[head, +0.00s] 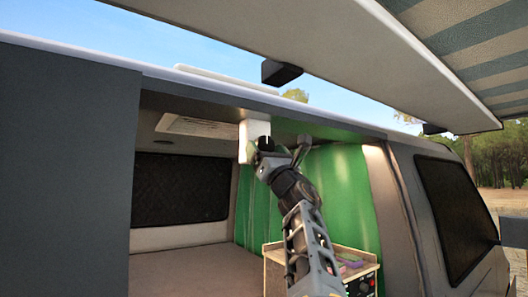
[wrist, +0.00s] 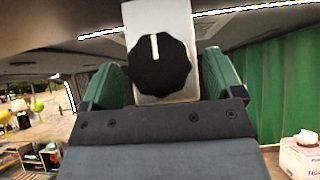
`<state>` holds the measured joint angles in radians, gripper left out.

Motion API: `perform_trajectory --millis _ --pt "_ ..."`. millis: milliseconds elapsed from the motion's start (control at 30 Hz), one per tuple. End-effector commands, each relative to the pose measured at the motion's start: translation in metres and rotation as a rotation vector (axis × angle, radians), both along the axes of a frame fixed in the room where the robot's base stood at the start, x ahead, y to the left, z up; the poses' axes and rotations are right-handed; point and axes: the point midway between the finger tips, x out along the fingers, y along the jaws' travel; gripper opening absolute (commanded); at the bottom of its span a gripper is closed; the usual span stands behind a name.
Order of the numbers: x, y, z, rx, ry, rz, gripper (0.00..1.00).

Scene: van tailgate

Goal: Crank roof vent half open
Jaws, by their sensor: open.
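A black, many-sided knob (wrist: 161,65) with a white pointer line, pointing about straight up, sits on a white plate (wrist: 151,19) in the wrist view. The white plate also shows under the van's roof in the head view (head: 248,139). My gripper (head: 281,148) is raised in front of it. My gripper's green fingers (wrist: 162,75) are open, one on each side of the knob, with visible gaps. A pale framed vent (head: 200,127) is in the ceiling left of the plate. A flat white cover (head: 228,79) lies low on the roof; its opening is hard to judge.
A green curtain (head: 340,195) hangs behind my arm. A wooden cabinet (head: 350,262) stands below it. The raised awning or door panel (head: 370,60) hangs overhead at the right. The bed surface (head: 200,270) at left is clear. A tissue box (wrist: 303,155) is at the wrist view's lower right.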

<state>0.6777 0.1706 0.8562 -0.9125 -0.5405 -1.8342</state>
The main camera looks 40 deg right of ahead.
Motion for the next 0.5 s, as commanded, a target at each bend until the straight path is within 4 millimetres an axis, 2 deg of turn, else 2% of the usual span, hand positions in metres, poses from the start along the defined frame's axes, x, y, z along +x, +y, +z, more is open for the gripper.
perform_trajectory --millis 133,500 --pt "-0.0001 -0.0003 -0.0004 0.0 0.0 0.0 0.84" --pt "-0.0005 -0.0007 -0.0002 0.001 0.0 -0.001 0.49"
